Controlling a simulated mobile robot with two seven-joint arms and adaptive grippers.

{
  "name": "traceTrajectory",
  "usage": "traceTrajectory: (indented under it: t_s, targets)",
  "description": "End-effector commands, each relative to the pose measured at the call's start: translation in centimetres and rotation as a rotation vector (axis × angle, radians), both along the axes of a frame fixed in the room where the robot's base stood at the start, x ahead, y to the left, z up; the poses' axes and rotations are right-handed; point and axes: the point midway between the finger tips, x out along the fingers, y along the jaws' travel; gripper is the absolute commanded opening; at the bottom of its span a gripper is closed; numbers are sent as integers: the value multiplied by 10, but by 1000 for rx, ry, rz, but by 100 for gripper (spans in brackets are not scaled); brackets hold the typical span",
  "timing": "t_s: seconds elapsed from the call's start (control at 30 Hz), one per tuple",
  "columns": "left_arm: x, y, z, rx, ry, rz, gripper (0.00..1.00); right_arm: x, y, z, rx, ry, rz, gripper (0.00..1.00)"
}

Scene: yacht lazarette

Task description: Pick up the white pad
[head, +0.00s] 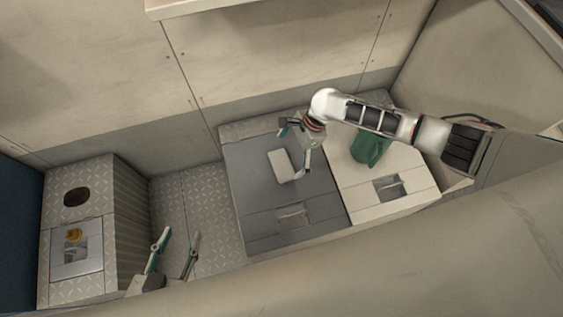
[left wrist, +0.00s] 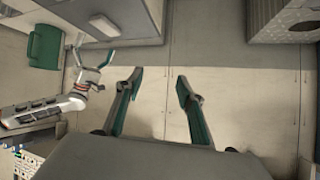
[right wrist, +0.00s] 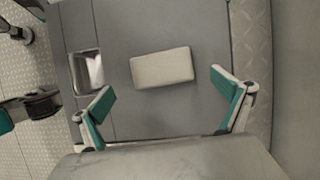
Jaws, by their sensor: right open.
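The white pad (head: 283,167) is a small rounded block lying flat on the dark grey locker lid (head: 250,222). In the right wrist view the pad (right wrist: 162,67) lies ahead of the fingers, near the middle of the picture. My right gripper (head: 296,146) is open above the lid at the pad's far right side in the head view. Its fingertips (right wrist: 163,87) are spread wider than the pad, with nothing between them. My left gripper (head: 180,239) is open and empty over the tread-plate floor; its parted fingers (left wrist: 160,77) show in the left wrist view.
A recessed latch (head: 293,214) is set in the grey lid. Beside it is a white lid (head: 385,212) with a green object (head: 369,149), partly behind my right arm. A tread-plate box (head: 122,225) with a round hole stands left. Tread-plate floor (head: 195,205) lies between them.

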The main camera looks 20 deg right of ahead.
Motion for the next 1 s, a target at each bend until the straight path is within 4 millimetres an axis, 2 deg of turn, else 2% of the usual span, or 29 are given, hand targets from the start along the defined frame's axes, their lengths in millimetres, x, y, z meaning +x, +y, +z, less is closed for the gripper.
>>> traceTrajectory:
  t_s: [0.03,0.1,0.17,0.3,0.43,0.63,0.8,0.9,0.93,1.0]
  targets:
    - [1,-3,2,-12,-6,0,38,-2,1,-7,0,5,0,100]
    - [4,-5,6,-19,-14,0,38,-1,2,-7,-1,2,1,100]
    - [2,-6,2,-24,-7,2,38,-1,3,-12,0,3,1,100]
    - [-6,-15,-8,-56,17,4,38,-6,11,-36,1,14,1,100]
    - [4,-27,6,-108,-16,12,38,-5,17,-51,-1,11,2,100]
    - [19,-35,27,-147,-63,23,38,0,21,-52,0,0,0,100]
    - [20,-33,29,-144,-68,22,38,2,21,-50,0,-4,0,100]
    - [18,-33,27,-140,-62,20,38,2,21,-50,0,-4,1,74]
    - [17,-33,26,-140,-60,19,38,2,21,-50,0,-4,1,69]
    - [16,-33,24,-137,-55,18,38,1,21,-50,0,-4,1,68]
